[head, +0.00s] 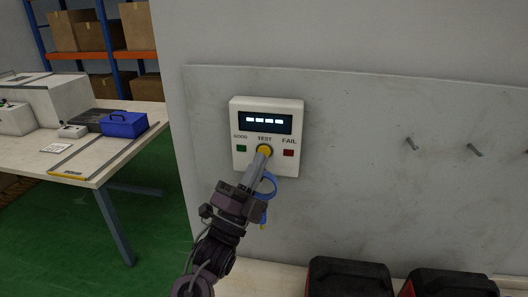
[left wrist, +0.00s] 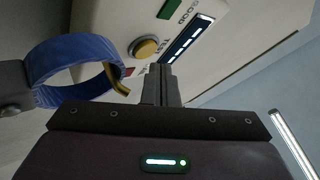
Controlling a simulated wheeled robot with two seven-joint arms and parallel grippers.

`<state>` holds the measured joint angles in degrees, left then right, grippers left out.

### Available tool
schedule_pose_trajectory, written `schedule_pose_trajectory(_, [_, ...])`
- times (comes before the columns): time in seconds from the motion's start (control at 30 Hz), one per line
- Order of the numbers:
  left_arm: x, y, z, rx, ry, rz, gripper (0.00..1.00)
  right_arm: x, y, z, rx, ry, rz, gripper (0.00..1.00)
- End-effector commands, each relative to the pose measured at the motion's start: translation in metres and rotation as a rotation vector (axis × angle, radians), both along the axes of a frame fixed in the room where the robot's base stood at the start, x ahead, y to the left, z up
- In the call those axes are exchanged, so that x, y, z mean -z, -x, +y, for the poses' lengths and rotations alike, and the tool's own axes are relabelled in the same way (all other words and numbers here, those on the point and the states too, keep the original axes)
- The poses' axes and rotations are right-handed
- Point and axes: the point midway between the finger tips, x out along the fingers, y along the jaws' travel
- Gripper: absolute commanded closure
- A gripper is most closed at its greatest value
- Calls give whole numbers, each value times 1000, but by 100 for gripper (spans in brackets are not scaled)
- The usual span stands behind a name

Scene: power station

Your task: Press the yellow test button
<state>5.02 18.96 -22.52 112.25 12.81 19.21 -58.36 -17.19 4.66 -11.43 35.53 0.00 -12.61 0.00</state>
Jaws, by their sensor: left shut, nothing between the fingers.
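The yellow test button (head: 265,150) is on a white wall-mounted panel (head: 237,160), under the word TEST and between a green GOOD square and a red FAIL square. It also shows in the left wrist view (left wrist: 145,47), with the panel (left wrist: 235,25) around it. My left gripper (head: 262,153) is shut and empty, its fingertips over the lower edge of the button in the head view. In the left wrist view the fingertips (left wrist: 163,72) appear just beside the button with a small visible gap; I cannot tell the exact distance. My right gripper is not in view.
A blue ring (head: 268,184) hangs below the panel, close beside my left gripper; it shows large in the left wrist view (left wrist: 72,57). Metal pegs (head: 411,143) stick out of the wall at right. Dark cases (head: 348,277) stand below. A workbench (head: 108,165) is at left.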

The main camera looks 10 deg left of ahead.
Motion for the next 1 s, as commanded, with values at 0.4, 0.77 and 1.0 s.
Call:
schedule_pose_trajectory(0.4, [0,0,0,0,0,0,100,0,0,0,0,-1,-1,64])
schedule_pose_trajectory(0.77, [0,-6,0,0,-1,-2,100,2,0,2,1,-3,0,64])
schedule_pose_trajectory(1.0, [0,-8,0,0,0,0,100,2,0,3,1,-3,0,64])
